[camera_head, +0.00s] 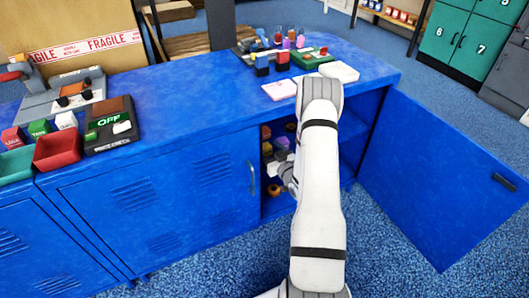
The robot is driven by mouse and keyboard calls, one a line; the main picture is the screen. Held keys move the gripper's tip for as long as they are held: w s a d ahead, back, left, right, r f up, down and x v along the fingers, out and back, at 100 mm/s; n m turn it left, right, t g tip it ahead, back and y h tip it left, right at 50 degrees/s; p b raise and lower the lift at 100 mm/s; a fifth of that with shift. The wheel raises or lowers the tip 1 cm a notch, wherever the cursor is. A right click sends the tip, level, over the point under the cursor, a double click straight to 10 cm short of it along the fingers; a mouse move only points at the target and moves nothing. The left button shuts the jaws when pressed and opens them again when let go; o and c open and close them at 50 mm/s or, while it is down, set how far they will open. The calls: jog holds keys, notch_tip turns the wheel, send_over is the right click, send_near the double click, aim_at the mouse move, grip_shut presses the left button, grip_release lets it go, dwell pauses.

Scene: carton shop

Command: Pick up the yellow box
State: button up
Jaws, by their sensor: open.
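The blue cabinet (160,195) has its right compartment open, and small boxes stand on a shelf inside. A small dull-yellow box (267,148) shows at the left of the opening, partly in shadow, and seems to be the yellow box. An orange-brown box (266,132) is just above it in the picture, and a purple-grey one (282,142) is to its right. My gripper (283,174) is at the opening, below these boxes in the picture. It is open, small in view and partly hidden by my arm; I see nothing held in it.
The open door (440,180) swings out to the right. The closed door (160,210) bounds the opening on the left. An orange ring (273,190) lies low inside. Blue floor lies in front.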

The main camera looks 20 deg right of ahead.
jog(key=shift+w, duration=0.5)
jog(key=c, duration=1)
